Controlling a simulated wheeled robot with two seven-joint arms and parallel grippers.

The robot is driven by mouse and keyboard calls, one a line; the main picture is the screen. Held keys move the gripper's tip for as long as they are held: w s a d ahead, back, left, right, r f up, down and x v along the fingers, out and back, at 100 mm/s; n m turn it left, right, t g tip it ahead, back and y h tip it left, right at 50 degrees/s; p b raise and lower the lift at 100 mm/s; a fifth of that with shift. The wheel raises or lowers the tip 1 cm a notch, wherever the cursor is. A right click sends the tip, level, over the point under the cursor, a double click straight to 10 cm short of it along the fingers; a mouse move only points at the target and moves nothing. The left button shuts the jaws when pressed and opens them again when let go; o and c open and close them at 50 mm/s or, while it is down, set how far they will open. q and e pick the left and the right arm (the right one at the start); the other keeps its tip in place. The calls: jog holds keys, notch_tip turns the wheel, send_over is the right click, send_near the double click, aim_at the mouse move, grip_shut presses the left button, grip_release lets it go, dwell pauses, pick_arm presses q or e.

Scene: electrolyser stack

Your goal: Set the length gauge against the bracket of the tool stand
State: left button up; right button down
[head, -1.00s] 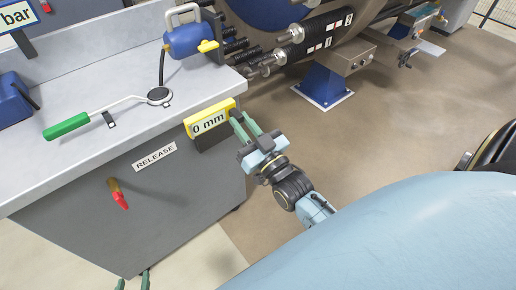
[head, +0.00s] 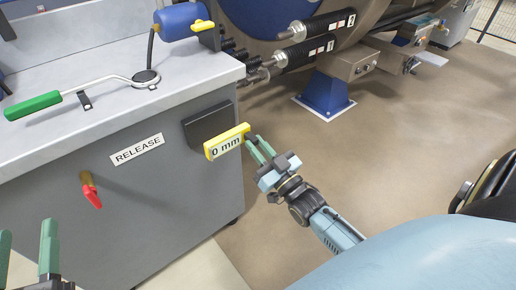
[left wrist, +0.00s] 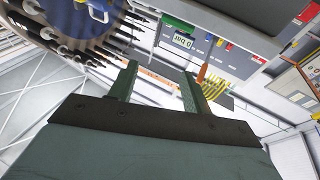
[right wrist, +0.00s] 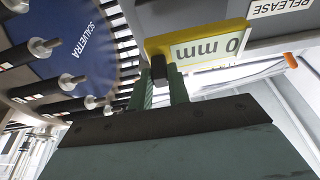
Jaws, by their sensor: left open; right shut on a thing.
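The length gauge (head: 227,142) is a yellow bar with a white display reading 0 mm. My right gripper (head: 258,148) is shut on its dark stub, and the gauge also shows in the right wrist view (right wrist: 200,47). The tool stand (head: 160,185) is a grey cabinet with a light top. Its bracket (head: 208,122) is a dark block on the side face, near the right corner. The gauge overlaps the bracket's lower edge in the head view; I cannot tell whether they touch. My left gripper (head: 27,245) is open and empty at the lower left.
A red-handled valve (head: 90,190) sticks out beside the RELEASE label (head: 137,149). The stack's blue foot (head: 327,95) stands behind. Floor at right is clear.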

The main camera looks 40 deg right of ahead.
aim_at(244, 135)
pick_arm(q)
jog(key=shift+f, duration=0.1)
pick_arm(e)
jog(key=shift+r, duration=0.1)
jog(key=shift+p, duration=0.35)
jog(key=shift+w+a, duration=0.1)
jog(key=shift+w, duration=1.45)
pick_arm(q)
jog(key=shift+b, duration=0.35)
pick_arm(e)
jog(key=shift+w+a, duration=0.15)
jog(key=shift+w, duration=0.7)
pick_arm(q)
jog(key=shift+r+p, duration=0.65)
jog(key=shift+f, duration=0.15)
pick_arm(e)
jog(key=shift+w, duration=0.55)
